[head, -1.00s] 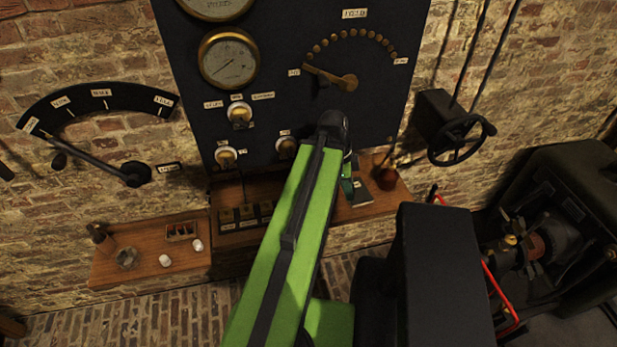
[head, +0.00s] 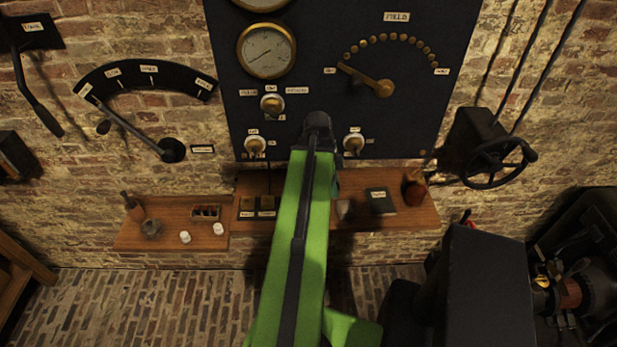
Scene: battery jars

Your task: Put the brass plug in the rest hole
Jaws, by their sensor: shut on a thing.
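My green arm (head: 300,230) reaches up the middle of the head view to a black joint (head: 317,125) in front of the dark panel. My gripper is hidden behind the arm, so its jaws and anything in them do not show. I cannot pick out the brass plug. I cannot make out the rest hole either. Two small dark blocks with pale labels (head: 257,205) sit on the wooden shelf (head: 400,217), just left of the arm. The arm covers the part of the shelf beside them.
The dark panel (head: 420,110) carries gauges, knobs and a brass lever (head: 383,88). A dark book (head: 380,201) and a reddish-brown jar (head: 415,190) stand on the shelf at right. White pieces (head: 185,237) lie on the left shelf. A handwheel (head: 497,162) juts out at right.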

